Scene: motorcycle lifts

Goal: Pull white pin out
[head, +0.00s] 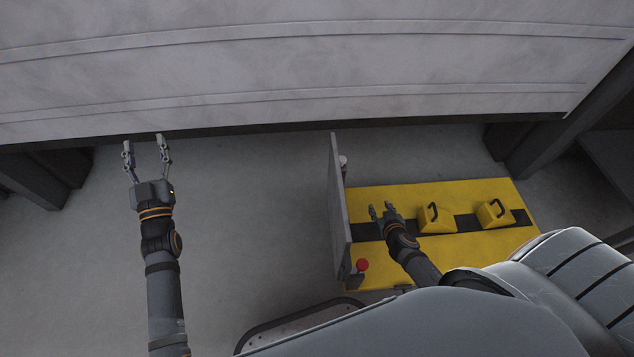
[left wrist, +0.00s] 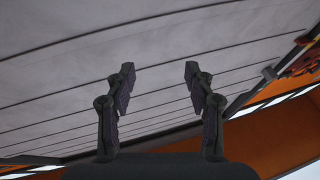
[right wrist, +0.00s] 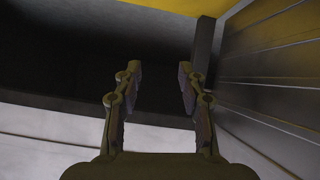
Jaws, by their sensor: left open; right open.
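A small whitish knob (head: 343,161), which looks like the white pin, shows at the far end of an upright grey plate (head: 338,205) in the head view. It is small and partly hidden by the plate's edge. My right gripper (head: 381,207) is open and empty above the yellow platform (head: 390,274), to the right of the plate and nearer to me than the knob. In the right wrist view its open fingers (right wrist: 159,68) hold nothing, and I see no pin there. My left gripper (head: 144,142) is open and empty above the grey floor, far left of the plate.
A red knob (head: 362,265) stands at the plate's near end. Two yellow blocks with dark handles (head: 436,217) (head: 494,213) sit on the platform's dark strip. A large grey ribbed panel (head: 300,70) spans the far side. The floor (head: 250,220) between my arms is clear.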

